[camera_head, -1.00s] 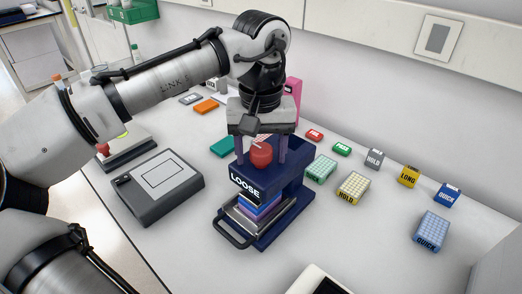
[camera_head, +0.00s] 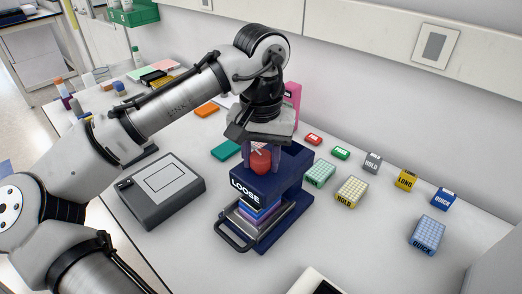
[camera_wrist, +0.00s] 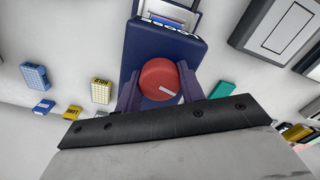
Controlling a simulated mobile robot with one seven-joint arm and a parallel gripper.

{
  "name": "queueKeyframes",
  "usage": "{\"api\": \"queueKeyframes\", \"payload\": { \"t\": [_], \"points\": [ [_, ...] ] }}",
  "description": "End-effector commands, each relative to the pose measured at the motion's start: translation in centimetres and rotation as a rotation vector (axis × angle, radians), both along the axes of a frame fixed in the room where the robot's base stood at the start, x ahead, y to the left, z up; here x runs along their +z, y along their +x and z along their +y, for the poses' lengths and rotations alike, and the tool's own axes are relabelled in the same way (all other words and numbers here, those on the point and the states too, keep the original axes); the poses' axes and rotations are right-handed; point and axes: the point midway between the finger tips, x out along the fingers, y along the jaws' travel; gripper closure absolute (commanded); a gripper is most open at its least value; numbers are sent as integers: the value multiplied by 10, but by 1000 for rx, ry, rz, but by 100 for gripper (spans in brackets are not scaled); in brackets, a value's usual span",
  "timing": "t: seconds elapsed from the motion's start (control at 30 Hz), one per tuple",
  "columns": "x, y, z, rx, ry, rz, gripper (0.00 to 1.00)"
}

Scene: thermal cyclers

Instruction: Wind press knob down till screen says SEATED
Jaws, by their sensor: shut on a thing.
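The navy press (camera_head: 296,166) stands on the bench, with a round red knob (camera_head: 261,162) on top. Its front screen (camera_head: 245,191) reads LOOSE. A stack of coloured plates (camera_head: 260,211) sits inside the press under its head. My gripper (camera_head: 261,154) points down over the knob and is shut on it. In the wrist view, one purple finger is on each side of the knob (camera_wrist: 158,76), which carries a white mark.
A grey flat device (camera_head: 160,190) lies left of the press. Labelled plates, including a yellow HOLD block (camera_head: 351,191) and a blue QUICK block (camera_head: 427,234), stand to the right with small coloured boxes behind. A pink object (camera_head: 293,100) stands behind my gripper.

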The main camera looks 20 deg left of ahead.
Motion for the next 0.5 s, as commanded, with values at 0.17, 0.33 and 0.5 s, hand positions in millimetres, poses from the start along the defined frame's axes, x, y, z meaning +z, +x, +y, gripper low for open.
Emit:
{"api": "queueKeyframes", "payload": {
  "t": [0.17, 0.33, 0.5],
  "points": [
    [2, 0, -1, -116, -4, 0, 84],
    [1, 0, -1, -198, -3, -1, 84],
    [1, 0, -1, -246, -1, 0, 84]
  ]
}}
